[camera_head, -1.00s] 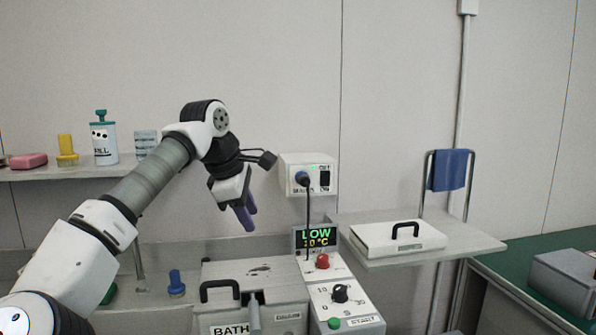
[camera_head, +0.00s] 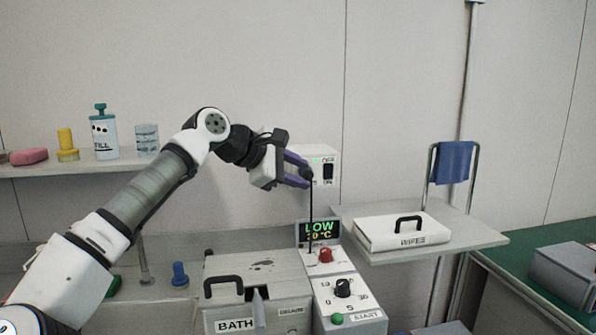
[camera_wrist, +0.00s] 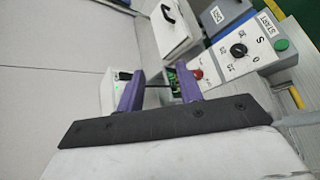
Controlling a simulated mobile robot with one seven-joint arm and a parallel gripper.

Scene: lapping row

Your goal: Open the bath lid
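The bath lid (camera_head: 258,268) is a grey panel lying flat and closed on the bath, in the lower middle of the head view, with a black bar handle (camera_head: 223,280) at its left front. A BATH label (camera_head: 235,325) is on the front below. My gripper (camera_head: 303,178) is well above the lid and to its right, in front of the white wall switch box (camera_head: 329,172). In the wrist view the purple fingers of my gripper (camera_wrist: 158,88) stand apart, with a black cord (camera_wrist: 155,89) showing across the gap. The plug is hidden in the head view.
A control panel (camera_head: 348,292) with a knob and red and green buttons adjoins the bath on its right, below a display (camera_head: 318,232) reading LOW. A wipes box (camera_head: 385,232) sits on the right shelf.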

